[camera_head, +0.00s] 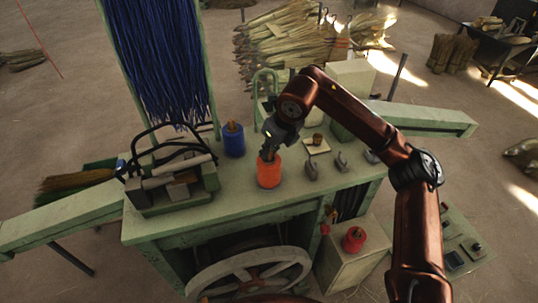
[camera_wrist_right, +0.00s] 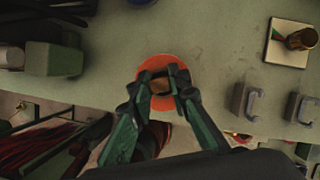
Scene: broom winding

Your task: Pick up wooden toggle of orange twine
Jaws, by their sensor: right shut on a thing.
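The orange twine (camera_head: 269,175) is a spool standing upright on the green workbench. From above, in the right wrist view, its orange rim (camera_wrist_right: 152,64) shows around my fingers. The brown wooden toggle (camera_wrist_right: 159,87) is at the middle of the spool, between my fingertips. My right gripper (camera_head: 268,155) reaches down onto the top of the spool, and it also shows in the right wrist view (camera_wrist_right: 161,82), shut on the toggle. In the head view the fingers hide most of the toggle. The spool appears to rest on the bench. My left gripper is not in view.
A blue twine spool (camera_head: 233,140) stands just left of the orange one. A black-framed clamp device (camera_head: 172,180) sits at the bench's left. Grey metal hooks (camera_head: 311,170) and a small plate with a brass piece (camera_head: 318,145) lie to the right.

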